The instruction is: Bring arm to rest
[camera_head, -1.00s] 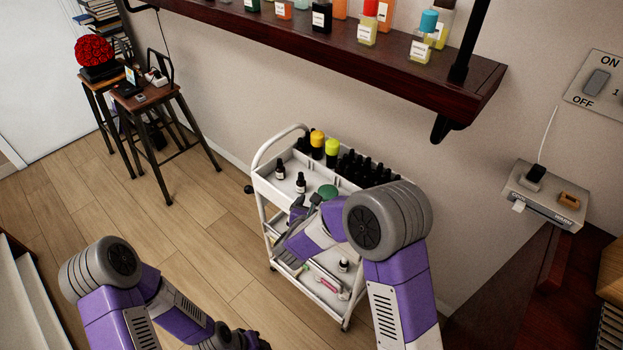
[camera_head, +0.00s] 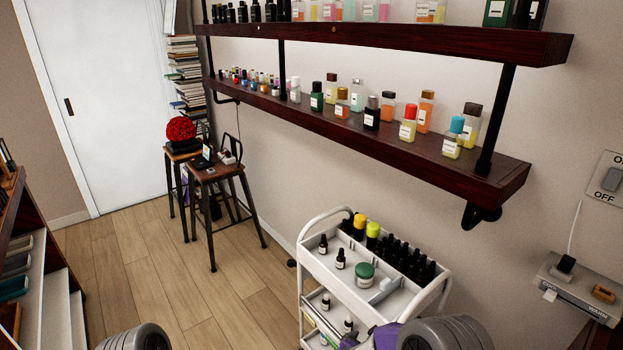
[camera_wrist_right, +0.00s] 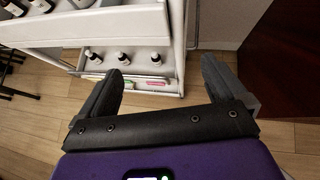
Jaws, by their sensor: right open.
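The white cart (camera_head: 318,268) stands at the lower middle of the head view. On its top tier are two separate dropper bottles (camera_head: 340,259) at the left, a cluster of black dropper bottles (camera_head: 408,260) at the right, two yellow-capped bottles (camera_head: 373,236) and a green-lidded jar (camera_head: 364,275). My right gripper (camera_wrist_right: 157,75) is open and empty in the right wrist view, its fingers spread in front of the cart's lower tier. That tier holds small dropper bottles (camera_wrist_right: 122,58). In the head view only my arm joints show at the bottom edge; my left gripper is out of view.
Wall shelves (camera_head: 400,140) with many bottles hang above the cart. Two stools (camera_head: 212,175) stand at the back left, one with red flowers (camera_head: 181,129). A bookcase (camera_head: 45,290) is at the left edge. The floor (camera_head: 140,260) between is clear.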

